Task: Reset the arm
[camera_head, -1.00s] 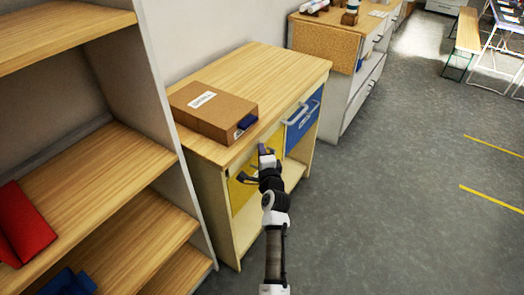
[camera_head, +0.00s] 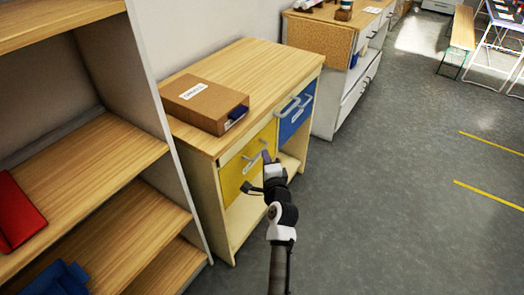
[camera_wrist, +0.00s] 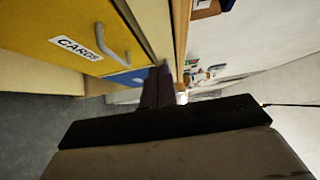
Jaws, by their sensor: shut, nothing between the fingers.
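My gripper (camera_head: 268,158) is in front of the yellow drawer (camera_head: 247,166) of a wooden cabinet, near the drawer's handle. It is shut and empty. In the wrist view my gripper's fingers (camera_wrist: 152,88) point along the cabinet front. The yellow drawer (camera_wrist: 62,30) there bears a "CARDS" label and a grey handle (camera_wrist: 112,45). I cannot tell from the pictures whether the gripper touches the drawer. My arm reaches up from the bottom of the head view.
A cardboard box (camera_head: 203,104) sits on the cabinet top (camera_head: 262,68). A blue drawer (camera_head: 297,117) is right of the yellow one. Open shelves (camera_head: 85,185) stand close on the left, holding a red bin (camera_head: 18,215) and a blue bin (camera_head: 58,281). The floor (camera_head: 390,190) to the right is clear.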

